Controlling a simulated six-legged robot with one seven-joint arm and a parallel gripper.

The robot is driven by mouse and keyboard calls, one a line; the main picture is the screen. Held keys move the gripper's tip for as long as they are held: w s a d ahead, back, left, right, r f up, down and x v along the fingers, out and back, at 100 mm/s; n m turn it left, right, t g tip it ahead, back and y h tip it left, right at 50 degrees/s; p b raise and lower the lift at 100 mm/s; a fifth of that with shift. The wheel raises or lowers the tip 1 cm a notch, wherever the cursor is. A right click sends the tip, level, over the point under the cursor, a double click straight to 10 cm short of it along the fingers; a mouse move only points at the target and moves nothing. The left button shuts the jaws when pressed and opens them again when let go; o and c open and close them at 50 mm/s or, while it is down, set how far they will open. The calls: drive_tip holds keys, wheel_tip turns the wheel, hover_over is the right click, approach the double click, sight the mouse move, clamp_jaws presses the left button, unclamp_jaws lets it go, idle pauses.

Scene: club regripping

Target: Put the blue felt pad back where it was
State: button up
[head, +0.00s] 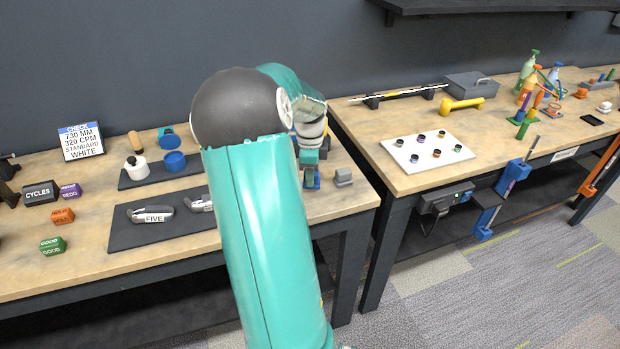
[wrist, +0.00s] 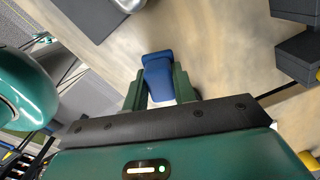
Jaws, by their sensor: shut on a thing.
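The blue felt pad (wrist: 157,74) is between the two green fingers of my gripper (wrist: 160,88) in the wrist view, with its outer end sticking out past the fingertips. My gripper (head: 311,160) is shut on it. In the head view the blue pad (head: 312,180) shows below the fingers, over the right end of the left workbench (head: 345,205). It is close to the bench top, but I cannot tell whether it touches. My arm hides the bench just left of it.
A small grey block (head: 343,176) sits just right of the pad. Dark mats (head: 165,235) with tools, a white tub (head: 136,168) and a round blue piece (head: 175,161) lie left. Colored blocks (head: 62,215) stand further left. A gap separates the second bench (head: 400,180).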

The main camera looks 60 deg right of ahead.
drive_tip(key=shift+f, duration=0.9)
drive_tip(key=shift+f, duration=0.2)
drive_tip(key=o, duration=0.9)
wheel_tip(320, 180, up, 12)
drive_tip(key=shift+r, duration=0.25)
drive_tip(key=shift+w+a, duration=0.1)
